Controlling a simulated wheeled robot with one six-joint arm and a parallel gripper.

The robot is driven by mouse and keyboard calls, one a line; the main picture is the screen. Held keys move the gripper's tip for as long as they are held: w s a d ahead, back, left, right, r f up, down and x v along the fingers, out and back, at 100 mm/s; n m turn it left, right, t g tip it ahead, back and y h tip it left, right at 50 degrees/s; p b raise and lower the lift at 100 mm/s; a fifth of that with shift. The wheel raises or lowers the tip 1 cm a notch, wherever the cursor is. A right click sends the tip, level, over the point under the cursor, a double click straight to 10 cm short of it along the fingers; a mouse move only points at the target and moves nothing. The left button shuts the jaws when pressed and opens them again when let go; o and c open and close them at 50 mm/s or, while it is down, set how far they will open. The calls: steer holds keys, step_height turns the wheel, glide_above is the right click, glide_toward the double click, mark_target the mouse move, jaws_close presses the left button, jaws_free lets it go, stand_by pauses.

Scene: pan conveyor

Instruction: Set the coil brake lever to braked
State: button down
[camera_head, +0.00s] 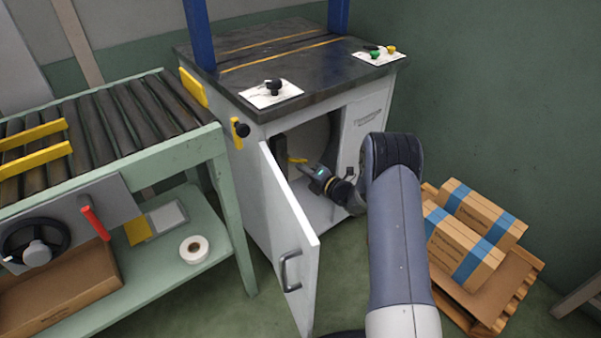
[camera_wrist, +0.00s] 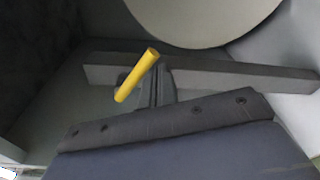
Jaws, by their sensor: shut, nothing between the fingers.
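The brake lever is a yellow handle (camera_head: 298,160) inside the open white cabinet. In the wrist view the yellow handle (camera_wrist: 136,76) is tilted, its upper end to the right, in front of a grey bar (camera_wrist: 230,78). A large pale coil disc (camera_wrist: 205,12) is above it. My gripper (camera_head: 308,170) reaches through the cabinet opening, its tip just right of the handle. In the wrist view my gripper's fingers (camera_wrist: 160,75) are shut and empty, close beside the handle's right side. I cannot tell whether they touch it. The lever's pivot is mostly hidden.
The cabinet door (camera_head: 288,240) stands open left of my arm. The cabinet's side walls hem in the gripper. A roller conveyor (camera_head: 110,115) is at left, with a red lever (camera_head: 95,222) and handwheel below. Cartons on a pallet (camera_head: 465,230) stand at right.

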steer(key=shift+w+d+r+p, duration=0.2)
steer(key=shift+d+r, duration=0.1)
steer(key=shift+r, duration=0.15)
steer(key=shift+w+d+r+p, duration=0.2)
steer(key=shift+d+r, duration=0.05)
steer(key=shift+r, duration=0.2)
steer(key=shift+w+d+r, duration=0.1)
steer(key=shift+r, duration=0.15)
steer(key=shift+d, duration=0.1)
steer(key=p+v, duration=0.3)
steer(key=v, duration=0.7)
steer(key=shift+s, duration=0.35)
steer(key=shift+w+f, duration=0.1)
steer(key=shift+f, duration=0.1)
